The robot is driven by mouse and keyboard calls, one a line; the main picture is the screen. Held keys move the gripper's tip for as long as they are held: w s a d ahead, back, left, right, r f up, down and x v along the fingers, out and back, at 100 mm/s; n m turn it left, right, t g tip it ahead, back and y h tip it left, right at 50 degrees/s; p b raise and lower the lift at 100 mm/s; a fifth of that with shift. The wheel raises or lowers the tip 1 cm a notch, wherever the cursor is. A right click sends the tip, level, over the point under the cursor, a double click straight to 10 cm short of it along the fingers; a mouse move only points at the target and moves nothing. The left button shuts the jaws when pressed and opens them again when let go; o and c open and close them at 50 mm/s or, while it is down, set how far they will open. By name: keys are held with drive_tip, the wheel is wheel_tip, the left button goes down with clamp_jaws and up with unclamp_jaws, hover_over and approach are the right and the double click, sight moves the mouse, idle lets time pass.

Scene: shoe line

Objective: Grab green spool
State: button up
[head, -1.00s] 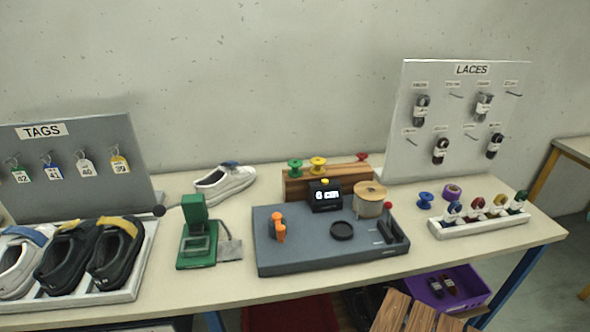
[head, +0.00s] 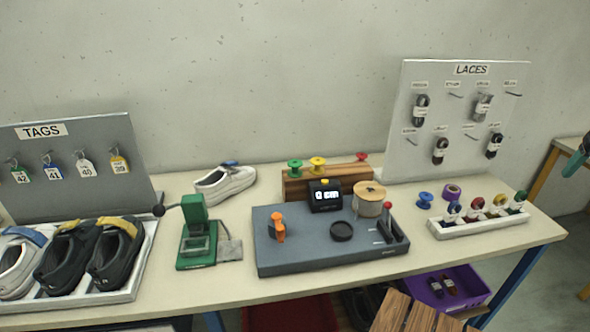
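The green spool (head: 295,166) stands upright at the left end of a wooden rack (head: 297,187) at the back of the table, behind the grey machine. A yellow spool (head: 318,164) stands on the rack to its right, and a red spool (head: 361,158) at the far right end.
The grey machine (head: 300,255) with a display and a wooden reel (head: 370,197) stands in front of the rack. A white shoe (head: 224,184) lies left of it. A blue spool (head: 425,200) and a purple roll (head: 452,191) lie to the right. The LACES board (head: 450,130) stands behind them.

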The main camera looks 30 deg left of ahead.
drive_tip(key=w+a+n+g, duration=0.1)
drive_tip(key=w+a+n, duration=0.3)
drive_tip(key=a, duration=0.8)
drive_tip(key=w+a+r+n+g, duration=0.1)
drive_tip(key=w+a+n, duration=0.1)
drive_tip(key=w+a, duration=0.75)
drive_tip(key=w+a+n, duration=0.3)
drive_tip(key=a+n, duration=0.1)
drive_tip(key=a, duration=1.1)
drive_tip(key=n+g, duration=0.2)
drive_tip(key=n, duration=0.5)
hover_over(296, 163)
drive_tip(key=f, duration=1.7)
drive_tip(key=shift+w+a, duration=0.1)
drive_tip(key=shift+a, duration=0.15)
drive_tip(key=shift+d+f, duration=0.1)
drive_tip(key=shift+f, duration=5.1)
drive_tip(key=c, duration=1.1)
drive_tip(key=shift+o, duration=0.2)
